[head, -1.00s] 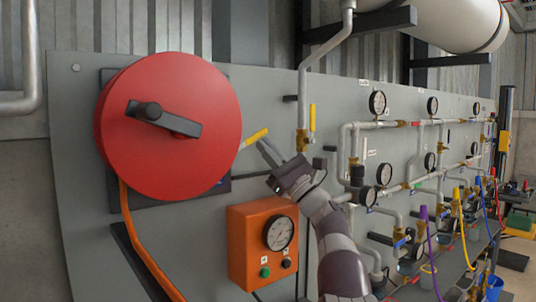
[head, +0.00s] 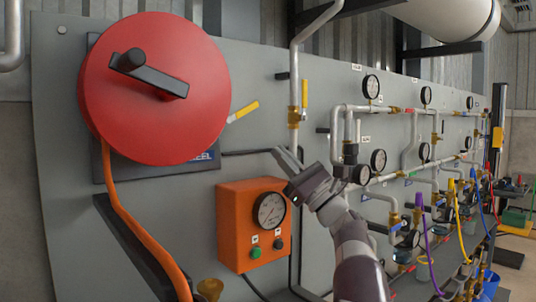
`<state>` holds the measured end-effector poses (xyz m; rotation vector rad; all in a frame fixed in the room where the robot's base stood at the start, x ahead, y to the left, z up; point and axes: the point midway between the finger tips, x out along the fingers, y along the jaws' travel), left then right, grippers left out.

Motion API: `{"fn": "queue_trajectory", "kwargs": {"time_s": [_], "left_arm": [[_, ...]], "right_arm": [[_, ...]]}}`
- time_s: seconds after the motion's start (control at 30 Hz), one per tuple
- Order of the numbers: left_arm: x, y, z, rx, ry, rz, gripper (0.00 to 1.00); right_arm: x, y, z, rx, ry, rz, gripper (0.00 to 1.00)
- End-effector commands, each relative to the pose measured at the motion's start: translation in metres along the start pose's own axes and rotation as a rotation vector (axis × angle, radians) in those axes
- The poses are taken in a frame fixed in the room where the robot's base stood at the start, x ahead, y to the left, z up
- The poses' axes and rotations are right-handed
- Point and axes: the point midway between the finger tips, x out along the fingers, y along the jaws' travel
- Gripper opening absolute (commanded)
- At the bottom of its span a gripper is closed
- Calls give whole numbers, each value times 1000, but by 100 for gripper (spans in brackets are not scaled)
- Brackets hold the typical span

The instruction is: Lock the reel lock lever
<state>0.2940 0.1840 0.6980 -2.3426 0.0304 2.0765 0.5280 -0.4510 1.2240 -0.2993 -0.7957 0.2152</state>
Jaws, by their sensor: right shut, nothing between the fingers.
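The red reel (head: 150,125) with a black crank hangs on the grey panel at the left. A lever with a yellow grip (head: 244,110) sticks out from behind the reel's right edge, its yellow end pointing up and to the right. I take it for the reel lock lever; its pivot is hidden by the reel. My right gripper (head: 281,156) is shut and empty, below and to the right of the lever and apart from it in the picture. My left gripper is not in view.
An orange gauge box (head: 234,244) sits below my right gripper. An orange hose (head: 132,225) runs down from the reel. A vertical pipe with a yellow-handled valve (head: 294,116) stands right of the lever. Pipes and gauges (head: 371,87) fill the panel's right side.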

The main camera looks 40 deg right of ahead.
Motion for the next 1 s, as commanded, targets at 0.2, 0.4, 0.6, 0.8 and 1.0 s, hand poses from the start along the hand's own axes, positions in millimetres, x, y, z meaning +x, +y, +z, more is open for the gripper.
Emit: {"fn": "queue_trajectory", "kwargs": {"time_s": [0.2,0.4,0.6,0.8,1.0], "left_arm": [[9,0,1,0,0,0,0],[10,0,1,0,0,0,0],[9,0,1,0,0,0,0],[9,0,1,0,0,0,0],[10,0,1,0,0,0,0]], "right_arm": [[-32,-2,-1,1,2,-2,0],[-38,-3,0,1,2,-1,0],[-37,-3,-1,1,2,-1,0],[-37,-3,-1,1,2,-1,0],[-37,-3,0,1,2,-1,0]]}}
